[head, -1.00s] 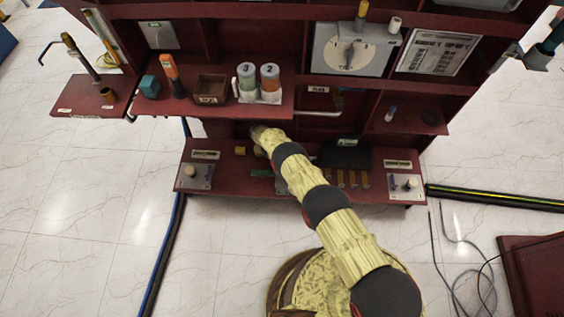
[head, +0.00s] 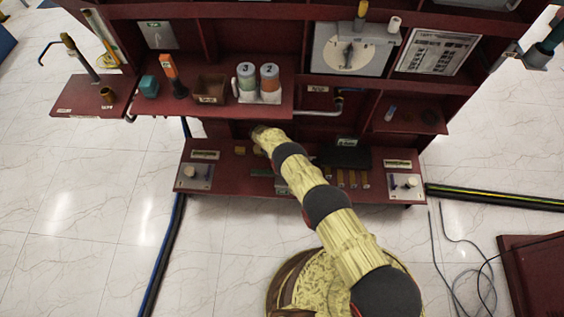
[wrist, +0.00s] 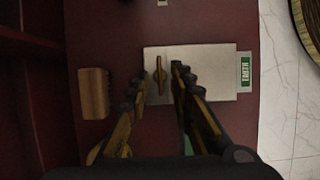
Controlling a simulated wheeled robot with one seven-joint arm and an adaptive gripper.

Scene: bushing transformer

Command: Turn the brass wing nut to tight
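The brass wing nut (wrist: 159,75) shows in the wrist view on a pale plate (wrist: 215,75), its wings running roughly up and down in the picture. My gripper (wrist: 159,77) is open, with one dark finger to the left of the wing nut and the other to its right. Gaps show between the nut and both fingers; I cannot tell how far above the plate the fingertips are. In the head view my arm reaches over the lower red shelf (head: 225,180), and the gripper and wing nut cannot be made out there.
A green EARTH label (wrist: 244,71) is at the plate's right edge. A brown block (wrist: 93,93) stands left of the plate. In the head view, the upper shelf above my arm carries a brown bin (head: 210,88) and two numbered cans (head: 258,78).

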